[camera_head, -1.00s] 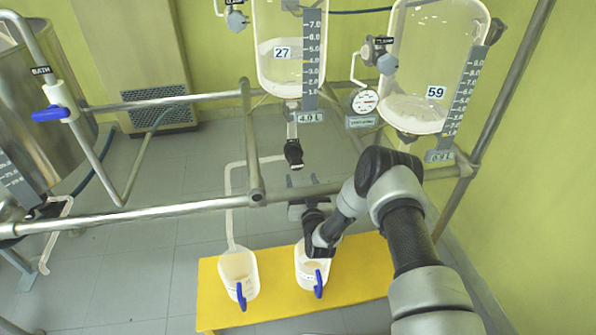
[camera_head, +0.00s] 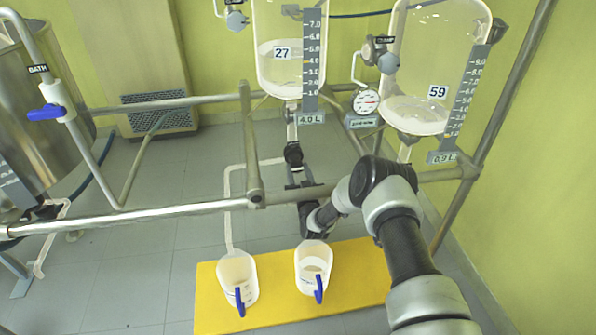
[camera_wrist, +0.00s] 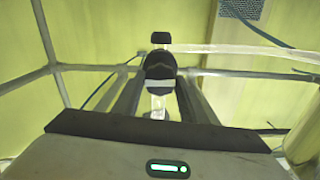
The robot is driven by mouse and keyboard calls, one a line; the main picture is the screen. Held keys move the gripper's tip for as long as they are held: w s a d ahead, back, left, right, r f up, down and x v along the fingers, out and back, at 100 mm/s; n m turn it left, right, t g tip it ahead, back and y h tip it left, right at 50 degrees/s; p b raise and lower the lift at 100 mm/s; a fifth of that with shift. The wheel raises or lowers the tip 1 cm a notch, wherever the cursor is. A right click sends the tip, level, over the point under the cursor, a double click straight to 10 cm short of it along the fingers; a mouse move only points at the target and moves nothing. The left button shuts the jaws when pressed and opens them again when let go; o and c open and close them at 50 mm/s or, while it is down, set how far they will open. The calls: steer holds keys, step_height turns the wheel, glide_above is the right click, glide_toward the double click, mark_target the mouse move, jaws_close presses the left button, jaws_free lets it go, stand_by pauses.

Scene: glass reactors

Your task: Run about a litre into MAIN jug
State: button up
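Glass vessel 27 (camera_head: 281,60) hangs at the upper middle, partly filled with pale liquid; its plate (camera_head: 311,119) reads 4.0 L. A black valve (camera_head: 293,154) sits on its outlet, with a clear side tube (camera_head: 229,200) running left and down to the left jug (camera_head: 238,272). The right jug (camera_head: 313,270) stands beside it; both have blue handles, and I cannot read which is MAIN. My gripper (camera_head: 299,178) is just below the valve. In the wrist view its open fingers (camera_wrist: 160,82) flank the black valve (camera_wrist: 160,66); I cannot tell whether they touch it.
Both jugs stand on a yellow platform (camera_head: 350,288). Metal rails (camera_head: 140,215) cross in front of the vessels. Vessel 59 (camera_head: 430,75) and a gauge (camera_head: 366,101) hang at right. A blue-handled BATH valve (camera_head: 47,112) and metal tank are at left.

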steer(key=shift+c, duration=0.6)
steer(key=shift+n, duration=0.4)
steer(key=shift+a+n, duration=0.1)
steer(key=shift+n, duration=0.9)
steer(key=n, duration=0.3)
steer(key=shift+n, duration=0.4)
steer(key=n, duration=0.6)
steer(key=shift+s+f, duration=0.1)
steer(key=n, duration=0.5)
steer(key=shift+n, duration=0.3)
steer(key=shift+f+n, duration=0.1)
steer(key=shift+n, duration=1.8)
